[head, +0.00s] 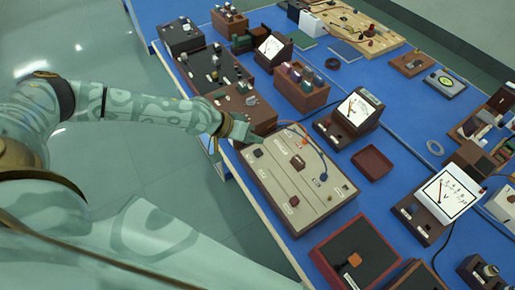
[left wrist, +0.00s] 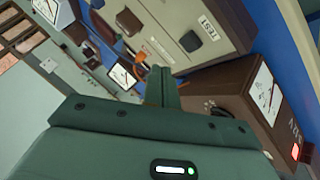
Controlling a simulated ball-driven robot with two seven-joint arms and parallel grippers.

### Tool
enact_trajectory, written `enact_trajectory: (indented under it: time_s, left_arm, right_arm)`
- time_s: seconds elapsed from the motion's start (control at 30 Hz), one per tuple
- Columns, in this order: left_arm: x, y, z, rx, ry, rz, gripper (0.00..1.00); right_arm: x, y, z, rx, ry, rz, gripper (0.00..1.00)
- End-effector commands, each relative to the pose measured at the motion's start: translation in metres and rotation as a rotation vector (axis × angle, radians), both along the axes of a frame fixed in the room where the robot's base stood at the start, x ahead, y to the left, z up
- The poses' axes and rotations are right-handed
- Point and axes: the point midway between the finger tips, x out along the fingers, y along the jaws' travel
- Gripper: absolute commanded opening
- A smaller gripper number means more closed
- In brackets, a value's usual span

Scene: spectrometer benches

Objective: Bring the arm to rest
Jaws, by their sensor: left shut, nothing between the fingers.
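My left arm comes in from the left in the head view, and its gripper (head: 254,136) is at the upper left edge of a beige panel instrument (head: 272,188). The gripper is shut with nothing held. In the left wrist view the closed fingers (left wrist: 162,86) point up the picture, with the beige panel (left wrist: 165,20) marked TEST beyond them. I cannot tell whether the fingertips touch anything. My right gripper is not in view.
A blue bench (head: 402,155) is crowded with meters, such as a brown one (head: 352,112), a test-tube block (head: 300,92) and a small red tray (head: 372,163). Dark brown boxes (head: 214,68) stand near the forearm. Open floor (head: 110,165) lies left of the bench.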

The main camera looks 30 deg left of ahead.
Motion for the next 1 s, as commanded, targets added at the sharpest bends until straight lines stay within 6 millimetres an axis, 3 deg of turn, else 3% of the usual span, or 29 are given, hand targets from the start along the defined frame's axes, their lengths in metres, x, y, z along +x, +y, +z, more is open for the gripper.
enact_trajectory:
  time_s: [0.03,0.17,0.77,0.87,0.97,1.0]
  left_arm:
    - [0.000,0.000,0.010,0.000,-0.002,0.001,0.00]
    - [0.000,0.000,0.020,0.000,-0.001,0.001,0.00]
    - [-0.003,-0.005,0.017,0.002,-0.002,-0.016,0.00]
    - [-0.018,-0.034,0.012,0.014,-0.019,-0.108,0.00]
    - [-0.049,-0.091,0.009,0.041,-0.084,-0.290,0.00]
    - [-0.066,-0.121,0.010,0.056,-0.136,-0.381,0.00]
  right_arm:
    - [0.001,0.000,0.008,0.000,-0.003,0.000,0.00]
    - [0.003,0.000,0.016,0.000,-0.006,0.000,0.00]
    - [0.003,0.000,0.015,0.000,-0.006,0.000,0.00]
    - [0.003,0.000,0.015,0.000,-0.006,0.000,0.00]
    - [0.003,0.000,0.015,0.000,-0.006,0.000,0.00]
    - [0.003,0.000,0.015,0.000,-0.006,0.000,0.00]
